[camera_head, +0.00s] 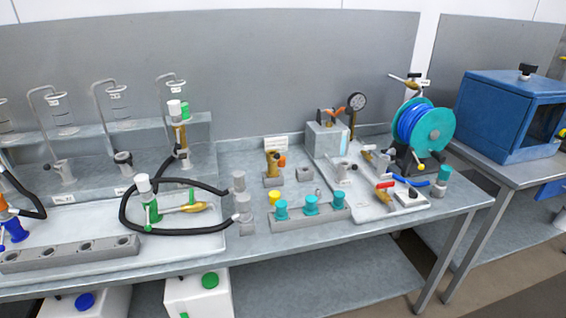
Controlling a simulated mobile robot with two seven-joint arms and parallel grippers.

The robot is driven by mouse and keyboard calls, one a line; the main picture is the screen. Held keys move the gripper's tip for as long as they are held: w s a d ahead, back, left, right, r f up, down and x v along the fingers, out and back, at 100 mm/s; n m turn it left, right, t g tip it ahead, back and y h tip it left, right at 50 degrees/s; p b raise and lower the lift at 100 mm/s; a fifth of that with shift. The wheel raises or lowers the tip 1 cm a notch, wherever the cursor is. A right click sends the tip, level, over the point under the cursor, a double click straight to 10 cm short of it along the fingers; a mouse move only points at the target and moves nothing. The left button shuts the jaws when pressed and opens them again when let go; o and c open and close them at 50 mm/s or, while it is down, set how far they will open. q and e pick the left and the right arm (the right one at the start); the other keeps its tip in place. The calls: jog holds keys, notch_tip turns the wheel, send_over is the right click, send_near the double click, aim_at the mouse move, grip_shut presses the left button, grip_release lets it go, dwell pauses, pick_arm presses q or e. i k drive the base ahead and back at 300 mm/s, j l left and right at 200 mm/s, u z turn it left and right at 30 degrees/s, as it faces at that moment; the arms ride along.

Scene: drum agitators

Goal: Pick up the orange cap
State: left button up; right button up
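A small orange piece (282,161) that looks like a cap shows on the bench just right of a brass fitting (271,162). The fitting partly covers the view around it, so I cannot tell whether the piece is attached to it or stands apart. Another orange part (3,203) shows at the left edge above a blue part, cut off by the picture. Neither of my grippers is in view.
Teal caps (311,203) stand in a grey block at the front, with a yellow cap (274,197) behind. A black hose (130,222) loops over the left tray. A valve board (372,205) and a blue hose reel (418,125) are to the right.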

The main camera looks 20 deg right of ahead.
aim_at(282, 162)
jog(key=i+l+u, duration=0.2)
jog(key=l, duration=0.15)
jog(key=l+u, duration=0.2)
jog(key=l, duration=0.15)
jog(key=i+l+u, duration=0.2)
jog(key=l, duration=0.15)
jog(key=l+u, duration=0.2)
jog(key=l, duration=0.2)
